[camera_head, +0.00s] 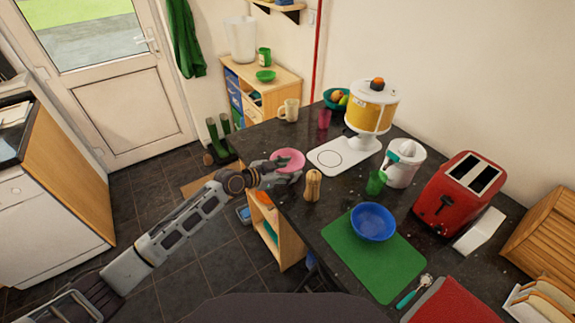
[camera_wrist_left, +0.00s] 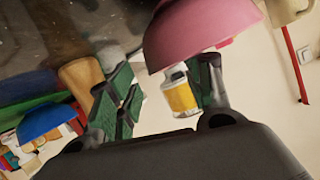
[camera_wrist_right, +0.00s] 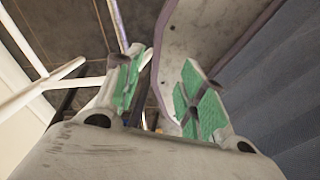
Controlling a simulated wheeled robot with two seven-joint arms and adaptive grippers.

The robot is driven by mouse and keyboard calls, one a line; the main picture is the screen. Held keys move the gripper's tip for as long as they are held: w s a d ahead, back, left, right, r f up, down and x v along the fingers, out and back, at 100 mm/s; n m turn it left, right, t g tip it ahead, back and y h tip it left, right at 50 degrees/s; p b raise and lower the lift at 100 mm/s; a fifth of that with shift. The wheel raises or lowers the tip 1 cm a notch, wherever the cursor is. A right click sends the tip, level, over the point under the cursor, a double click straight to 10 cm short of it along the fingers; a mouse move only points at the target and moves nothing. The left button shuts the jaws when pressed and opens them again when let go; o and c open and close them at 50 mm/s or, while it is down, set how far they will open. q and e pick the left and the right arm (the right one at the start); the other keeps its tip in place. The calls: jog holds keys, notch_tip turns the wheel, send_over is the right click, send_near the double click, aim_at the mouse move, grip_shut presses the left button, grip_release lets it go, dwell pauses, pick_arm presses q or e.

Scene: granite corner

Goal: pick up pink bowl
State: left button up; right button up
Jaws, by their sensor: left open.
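The pink bowl (camera_head: 288,158) stands upright near the left edge of the dark counter. My left gripper (camera_head: 284,171) is at its near side, with the jaws open. In the left wrist view the bowl (camera_wrist_left: 195,35) fills the upper middle, turned over by the camera's tilt. The left gripper's fingers (camera_wrist_left: 165,85) are apart, with the bowl's rim reaching between them and hiding the tip of the right-hand finger. I cannot tell whether they touch it. My right gripper (camera_wrist_right: 160,85) shows only in its own wrist view, fingers apart and empty, away from the bowl.
A wooden shaker (camera_head: 313,185) stands just right of the left gripper. A blue bowl (camera_head: 373,223) sits on a green mat (camera_head: 345,252). Dark counter shows between them.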

pick_arm(q)
jog(key=shift+w+d+f, duration=0.2)
jog(key=shift+w+d, duration=0.05)
jog(key=shift+d, duration=0.1)
dwell(0.3)
grip_shut()
